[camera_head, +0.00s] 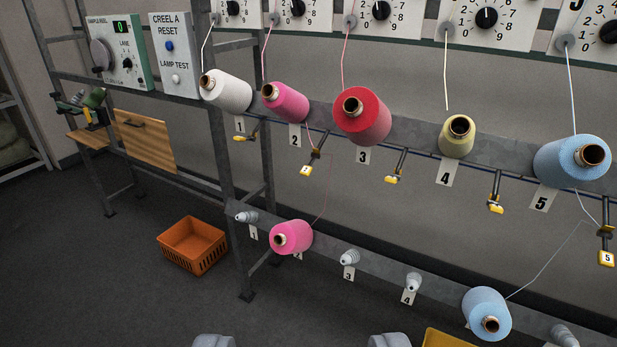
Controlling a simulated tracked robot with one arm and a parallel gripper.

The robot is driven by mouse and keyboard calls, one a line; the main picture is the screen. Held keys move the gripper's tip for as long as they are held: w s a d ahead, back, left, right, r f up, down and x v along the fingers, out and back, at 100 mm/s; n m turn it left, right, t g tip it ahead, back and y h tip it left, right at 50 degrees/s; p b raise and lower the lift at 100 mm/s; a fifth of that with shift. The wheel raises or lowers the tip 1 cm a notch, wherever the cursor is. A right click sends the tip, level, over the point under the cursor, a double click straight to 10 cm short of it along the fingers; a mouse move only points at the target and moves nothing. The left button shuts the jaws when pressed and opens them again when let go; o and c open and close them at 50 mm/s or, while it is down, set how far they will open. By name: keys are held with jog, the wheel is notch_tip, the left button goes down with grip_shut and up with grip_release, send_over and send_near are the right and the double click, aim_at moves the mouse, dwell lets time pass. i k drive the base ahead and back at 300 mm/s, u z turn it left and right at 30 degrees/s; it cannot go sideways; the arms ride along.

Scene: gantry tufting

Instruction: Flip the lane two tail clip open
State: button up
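The lane two tail clip (315,154) is a small dark and yellow clip on a short arm below the upper rail, under the label 2. A thin pink thread runs from the clip down to the pink cone (291,237) on the lower rail. The clip is too small to tell if its jaw is open or shut. My gripper (302,342) shows only as two grey fingertips at the bottom edge, wide apart with nothing between them. It is well below and apart from the clip.
Upper cones include a pink one (285,102) and a red one (363,116), with threads rising to dials. Other clips hang at lane three (394,176) and lane four (495,200). The lower rail (380,268) crosses below. An orange crate (192,246) stands on the floor.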

aim_at(306, 172)
jog(key=u, duration=0.05)
jog(key=i, duration=1)
jog(key=u, duration=1)
jog(key=k, duration=0.75)
jog(key=z, duration=0.9)
jog(key=i, duration=0.9)
